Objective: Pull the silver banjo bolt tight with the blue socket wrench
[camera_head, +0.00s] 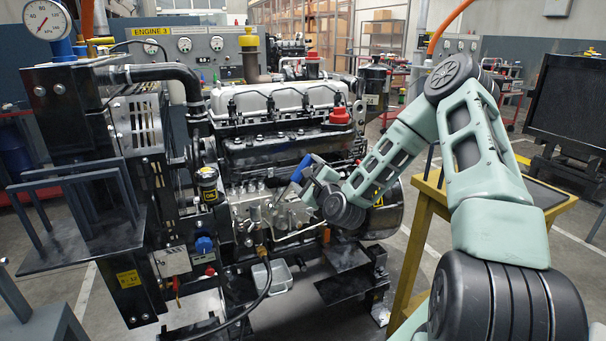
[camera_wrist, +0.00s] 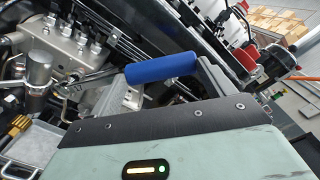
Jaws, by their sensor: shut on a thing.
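The blue socket wrench (camera_wrist: 160,68) shows its blue handle in the wrist view, with a thin silver shaft running left to the fittings on the engine's metal pump block. In the head view its blue handle (camera_head: 302,167) stands out in front of the engine. My gripper (camera_head: 311,174) is shut on the handle; in the wrist view a dark finger (camera_wrist: 208,76) lies at its right end. The wrench head (camera_wrist: 70,89) is at a small silver fitting beside a grey cylinder. The banjo bolt is not clearly told apart there, and I cannot tell how the socket sits on it.
A yellow-framed table (camera_head: 425,215) stands on the right beside my arm.

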